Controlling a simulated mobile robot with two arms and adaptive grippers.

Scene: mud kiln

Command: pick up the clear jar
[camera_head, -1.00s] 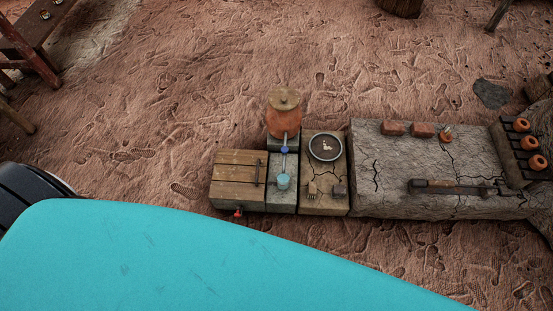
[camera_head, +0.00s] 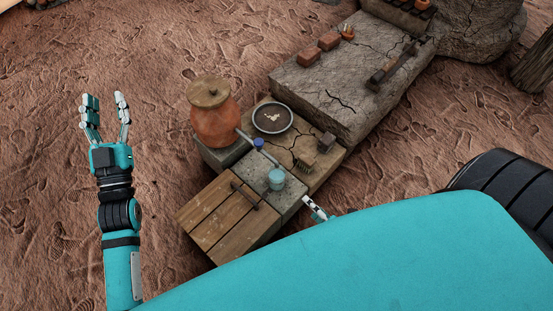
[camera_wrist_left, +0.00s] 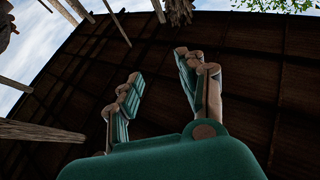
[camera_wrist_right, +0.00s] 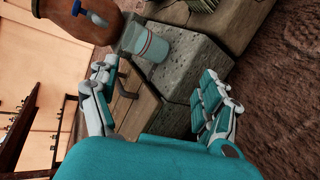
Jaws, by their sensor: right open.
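The clear jar (camera_head: 275,179) is a small, pale blue-tinted cylinder standing on a grey stone block below a blue-handled tap (camera_head: 258,144). In the head view only a right finger tip shows past my teal body. My left gripper (camera_head: 106,98) is raised at the left, open and empty, well away from the jar.
A clay pot (camera_head: 214,124) with a lid stands behind the jar. A wooden slatted box (camera_head: 226,220) with a dark handle is in front-left. A cracked stone slab (camera_head: 341,85) extends to the back right.

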